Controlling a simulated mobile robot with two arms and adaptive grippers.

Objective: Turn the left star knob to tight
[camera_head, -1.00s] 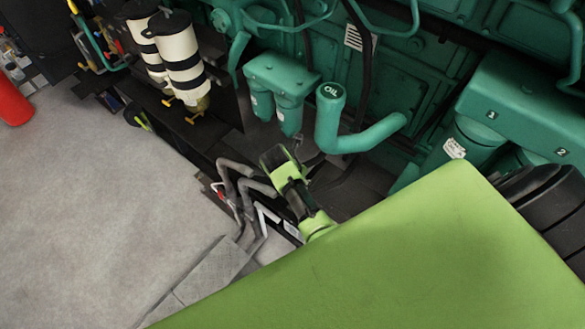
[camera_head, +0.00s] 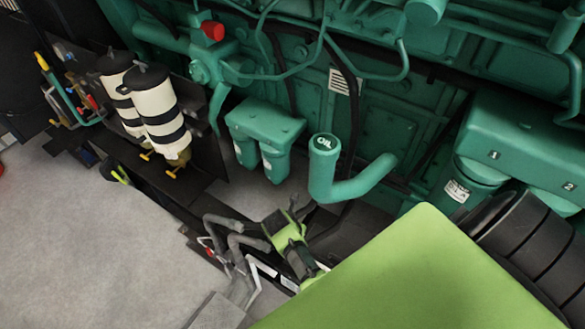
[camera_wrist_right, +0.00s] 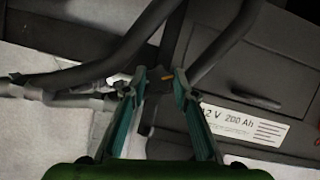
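I cannot make out a star knob for certain in either view. In the right wrist view, my right gripper (camera_wrist_right: 160,82) has its two teal fingers apart. My left gripper is not in view.
A dark battery case with a "12 V 200 Ah" label (camera_wrist_right: 245,125) and thick dark cables (camera_wrist_right: 100,65) lie close to my right gripper. The OIL pipe (camera_head: 324,165), green filters (camera_head: 262,130), white-and-black canisters (camera_head: 157,110) and a red cap (camera_head: 213,30) are above. Grey floor (camera_head: 90,220) is open at left.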

